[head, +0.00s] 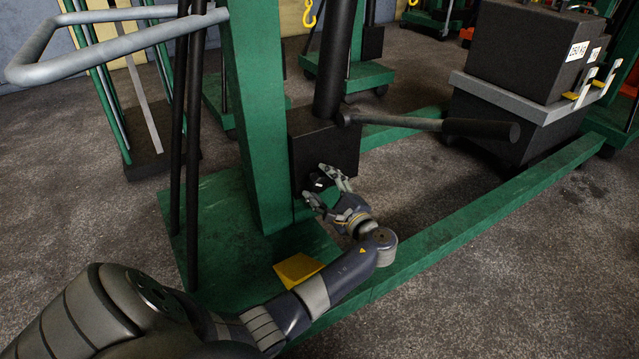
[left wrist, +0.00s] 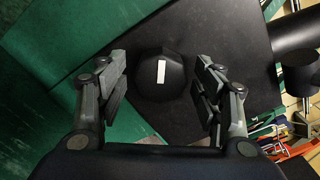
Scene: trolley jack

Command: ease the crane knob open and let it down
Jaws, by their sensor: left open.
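The crane is green, with an upright mast (head: 258,110) and a black pump block (head: 308,150) at its foot. The black knob (left wrist: 160,80) is round with a white mark on its face, and it sits on the block. In the head view the knob (head: 318,182) is small and partly hidden by my fingers. My left gripper (head: 327,186) is open at the block, and in the left wrist view its fingers (left wrist: 163,88) stand on either side of the knob, with gaps visible. My right gripper is not in view.
A pump handle (head: 430,124) sticks out to the right above my gripper. Green base legs (head: 450,230) run along the floor. A grey crate with a dark weight (head: 520,50) stands at right. A grey push bar (head: 110,45) is at upper left.

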